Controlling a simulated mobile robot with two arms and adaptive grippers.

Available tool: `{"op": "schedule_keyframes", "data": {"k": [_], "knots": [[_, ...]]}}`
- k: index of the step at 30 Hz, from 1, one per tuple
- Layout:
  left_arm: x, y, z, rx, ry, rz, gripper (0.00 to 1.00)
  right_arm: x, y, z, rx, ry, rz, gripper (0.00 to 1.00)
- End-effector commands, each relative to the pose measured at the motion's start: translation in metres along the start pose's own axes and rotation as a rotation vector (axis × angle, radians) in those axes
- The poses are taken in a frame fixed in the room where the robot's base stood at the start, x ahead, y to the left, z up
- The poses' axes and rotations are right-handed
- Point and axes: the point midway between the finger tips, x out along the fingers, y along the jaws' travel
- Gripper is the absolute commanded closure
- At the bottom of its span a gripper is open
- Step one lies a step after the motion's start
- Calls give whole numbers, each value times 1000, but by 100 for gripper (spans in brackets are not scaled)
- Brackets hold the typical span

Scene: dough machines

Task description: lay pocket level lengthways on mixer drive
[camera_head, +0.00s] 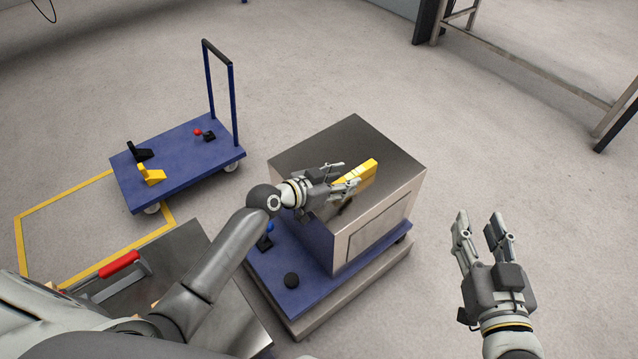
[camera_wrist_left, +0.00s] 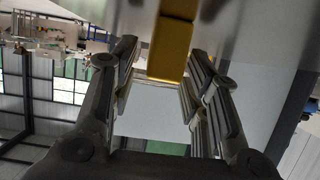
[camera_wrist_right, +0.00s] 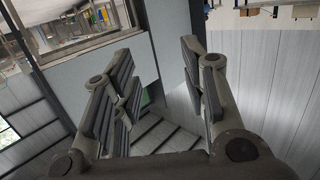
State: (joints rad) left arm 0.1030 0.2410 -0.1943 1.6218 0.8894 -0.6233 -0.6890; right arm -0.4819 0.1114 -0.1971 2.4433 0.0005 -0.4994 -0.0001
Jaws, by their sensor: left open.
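The yellow pocket level (camera_head: 360,174) is at the top face of a steel box-shaped housing (camera_head: 375,142), which looks like the mixer drive. Its long side runs roughly along the box's long edges. My left gripper (camera_head: 349,174) is open at the near end of the level, with its fingers spread on either side. In the left wrist view the level (camera_wrist_left: 171,48) shows as a yellow block between and beyond the open fingers. Contact between fingers and level cannot be told.
A blue trolley (camera_head: 185,165) with a tall handle stands at the left. A red-handled item (camera_head: 120,264) lies on the near-left steel surface. A metal frame (camera_head: 530,68) stands at the upper right.

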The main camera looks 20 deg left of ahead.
Motion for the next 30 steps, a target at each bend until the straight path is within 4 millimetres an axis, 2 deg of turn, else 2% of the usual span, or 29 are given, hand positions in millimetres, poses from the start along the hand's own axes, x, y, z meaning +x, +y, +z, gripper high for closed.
{"op": "schedule_keyframes", "data": {"k": [12, 18, 22, 26, 30], "knots": [[-74, 0, -1, 4, -3, 0, 57, -28, 10, 69, -2, -401, 24, 60], [-100, 0, -1, 3, -1, 0, 57, -43, 13, 90, -1, -522, 31, 60], [-107, 3, -1, 2, -2, 3, 57, -48, 14, 96, 0, -556, 33, 60], [-112, 25, 4, -3, -30, 13, 57, -49, 14, 97, 0, -565, 34, 60], [-126, 65, 12, -18, -99, -2, 57, -49, 14, 97, 0, -564, 34, 60]]}}
